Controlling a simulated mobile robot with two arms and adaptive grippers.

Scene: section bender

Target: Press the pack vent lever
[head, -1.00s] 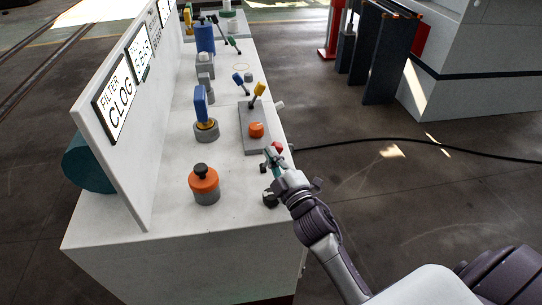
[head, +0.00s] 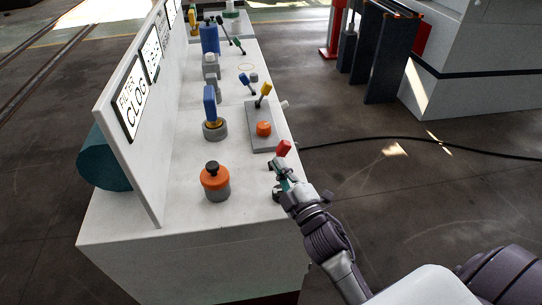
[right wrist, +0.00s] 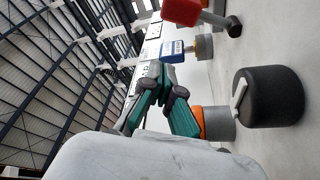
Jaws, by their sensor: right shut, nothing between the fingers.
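A red-handled lever (head: 284,147) stands near the bench's right edge, beside the grey plate. Its red handle (right wrist: 182,12) also shows at the top of the right wrist view, on a grey stem. No readable label names the pack vent lever, so I cannot tell if this is it. My right gripper (head: 278,167) is just on the near side of the red handle, apparently apart from it. In the right wrist view its green fingers (right wrist: 163,82) are together, with nothing between them. A black round knob with a grey pointer (right wrist: 268,97) is beside it. My left gripper is not in view.
An orange knob with a black top (head: 215,181) stands left of my gripper. Beyond are a blue-handled valve (head: 210,105), a grey plate (head: 262,143) with an orange button (head: 264,129), and a yellow-tipped lever (head: 265,90). A white sign panel (head: 150,165) walls the left side.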

